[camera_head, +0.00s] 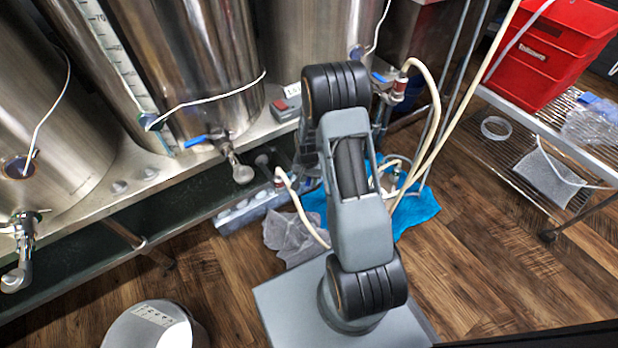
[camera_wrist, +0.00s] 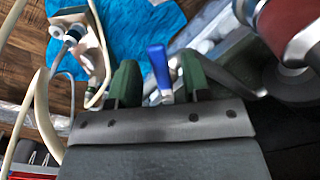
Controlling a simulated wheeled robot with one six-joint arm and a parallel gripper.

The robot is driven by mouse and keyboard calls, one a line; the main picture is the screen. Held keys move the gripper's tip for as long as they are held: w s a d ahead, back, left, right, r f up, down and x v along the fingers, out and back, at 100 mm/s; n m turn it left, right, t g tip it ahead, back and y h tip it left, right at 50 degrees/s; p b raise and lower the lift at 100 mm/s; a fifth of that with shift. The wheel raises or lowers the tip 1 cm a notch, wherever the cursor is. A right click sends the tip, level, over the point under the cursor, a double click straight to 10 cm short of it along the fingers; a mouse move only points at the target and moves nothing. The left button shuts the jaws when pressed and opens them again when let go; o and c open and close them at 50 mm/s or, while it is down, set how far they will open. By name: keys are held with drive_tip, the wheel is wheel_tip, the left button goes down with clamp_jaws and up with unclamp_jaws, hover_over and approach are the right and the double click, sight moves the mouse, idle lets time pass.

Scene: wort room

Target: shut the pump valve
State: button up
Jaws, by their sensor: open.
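In the wrist view, my gripper (camera_wrist: 158,72) is open, with its two green fingers apart. A blue lever handle (camera_wrist: 158,68) with a pale lower end shows between the fingers, with a gap on each side. I cannot tell its depth relative to the fingertips. In the head view, a blue lever (camera_head: 378,78) shows just right of my arm, by a fitting with a pale hose; I cannot tell if it is the same lever. My arm hides my gripper in the head view.
Steel kettles (camera_head: 190,60) stand on a bench at left; one has a blue-handled tap (camera_head: 196,140). Pale hoses (camera_head: 436,100) loop right of my arm. A blue cloth (camera_head: 416,208) lies on the floor. A wire rack with a red bin (camera_head: 545,60) stands at right. Wood floor is open at lower right.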

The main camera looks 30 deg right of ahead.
clamp_jaws()
idle(0.3)
